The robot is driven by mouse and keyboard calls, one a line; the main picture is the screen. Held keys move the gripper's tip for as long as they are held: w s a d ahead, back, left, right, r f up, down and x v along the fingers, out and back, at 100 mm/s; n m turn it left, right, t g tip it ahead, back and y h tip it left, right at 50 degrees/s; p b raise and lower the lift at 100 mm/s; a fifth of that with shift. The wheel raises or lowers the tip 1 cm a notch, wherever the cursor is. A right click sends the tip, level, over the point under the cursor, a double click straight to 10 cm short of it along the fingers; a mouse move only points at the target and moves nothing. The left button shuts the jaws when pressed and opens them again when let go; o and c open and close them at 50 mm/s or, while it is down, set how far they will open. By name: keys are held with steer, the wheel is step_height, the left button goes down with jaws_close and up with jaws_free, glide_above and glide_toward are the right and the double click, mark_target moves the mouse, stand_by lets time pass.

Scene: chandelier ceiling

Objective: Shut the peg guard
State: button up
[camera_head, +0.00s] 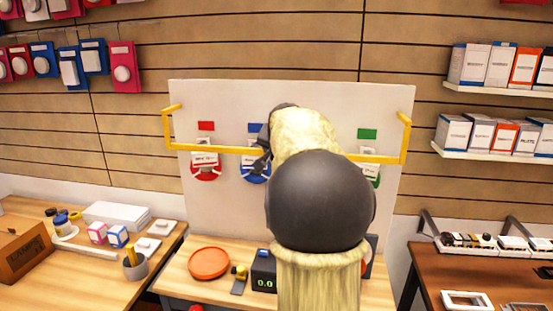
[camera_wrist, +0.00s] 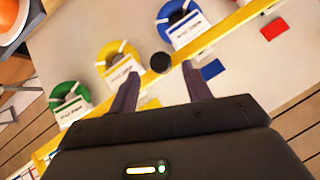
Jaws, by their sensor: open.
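The peg guard (camera_head: 223,149) is a yellow bar on side brackets, running across the front of a white peg board (camera_head: 300,98). In the wrist view the guard (camera_wrist: 222,34) runs diagonally, with a round black knob (camera_wrist: 160,62) on it. My gripper (camera_wrist: 161,74) is open, with one finger either side of the knob; contact cannot be told. In the head view my gripper (camera_head: 262,158) is at the bar near the board's middle, partly hidden by my arm. Behind the bar hang a red ring (camera_head: 206,174), a blue ring (camera_wrist: 175,10), a yellow ring (camera_wrist: 117,48) and a green ring (camera_wrist: 69,92), with white tags.
Below the board, a table holds an orange dish (camera_head: 209,263) and a black display box (camera_head: 264,270). Side tables stand left and right, the left one with a pencil cup (camera_head: 135,266). Shelves of boxes (camera_head: 484,135) are at right. My arm covers the centre.

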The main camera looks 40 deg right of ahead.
steer(key=b+v, duration=0.1)
steer(key=v, duration=1.2)
steer(key=shift+a, duration=0.25)
steer(key=shift+s, duration=0.1)
steer(key=w+a+f+n+g+y+p, duration=0.1)
steer(key=a+f+n+y, duration=0.15)
steer(key=a+f, duration=0.6)
steer(key=a+f+n+g+y, duration=0.15)
steer(key=a+f+n, duration=0.35)
steer(key=f, duration=0.7)
steer(key=s+a+f+n+g+y+p, duration=0.1)
steer(key=s+a+f+n+g, duration=0.2)
steer(key=s+a+f, duration=0.9)
step_height(320, 180, down, 3)
steer(key=shift+s+a+n+g, duration=0.25)
steer(key=shift+a+n+g, duration=0.1)
steer(key=shift+a+n, duration=0.55)
